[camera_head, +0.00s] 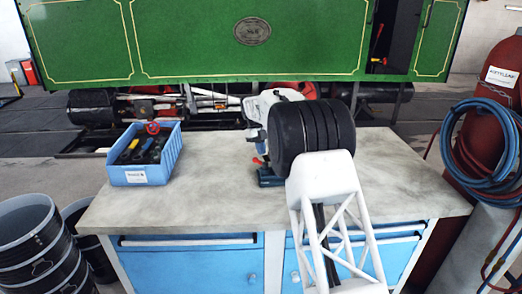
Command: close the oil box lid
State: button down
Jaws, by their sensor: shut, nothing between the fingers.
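I cannot make out an oil box or its lid in this view. My white and black arm rises over the workbench (215,205) and hides part of its top and back edge. My gripper does not show clearly; the arm's thick black joint covers the area in front of it. A small dark blue object (268,178) with a red part beside it sits on the bench just left of my arm, partly hidden. I cannot tell what it is.
A blue bin (150,175) of tools stands on the bench's left. The green tram side (190,40) runs behind, with a dark opening (384,35) at right. A red cylinder (492,105) with blue hoses (463,150) stands right. Black buckets (40,250) stand left. The bench's right is clear.

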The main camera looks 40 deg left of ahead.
aim_at(268, 158)
jog(key=shift+s+d+n+t, duration=0.2)
jog(key=shift+n+t, duration=0.15)
jog(key=shift+n, duration=0.6)
jog(key=shift+s+d+n+t, duration=0.2)
jog(key=shift+n+t, duration=0.15)
jog(key=shift+n, duration=0.6)
jog(key=shift+s+d+n+t, duration=0.15)
jog(key=shift+d+n+t, duration=0.1)
jog(key=shift+n, duration=0.3)
jog(key=shift+s+d+n+t, duration=0.15)
jog(key=shift+n+t, duration=0.1)
jog(key=shift+n, duration=0.3)
jog(key=shift+s+d, duration=0.15)
jog(key=shift+d, duration=0.15)
jog(key=shift+s+d+n+t, duration=0.15)
jog(key=shift+d+n+t, duration=0.2)
jog(key=shift+n, duration=0.55)
jog(key=n, duration=0.1)
jog(key=d+n+t, duration=0.1)
jog(key=n, duration=0.1)
jog(key=shift+d+n+y, duration=0.25)
jog(key=shift+n+y, duration=0.05)
jog(key=shift+y, duration=0.1)
jog(key=n, duration=0.1)
jog(key=d+n+t+y, duration=0.1)
jog(key=n, duration=0.1)
jog(key=shift+d, duration=0.2)
jog(key=shift+w+d, duration=0.15)
jog(key=shift+w, duration=0.05)
jog(key=shift+d, duration=0.1)
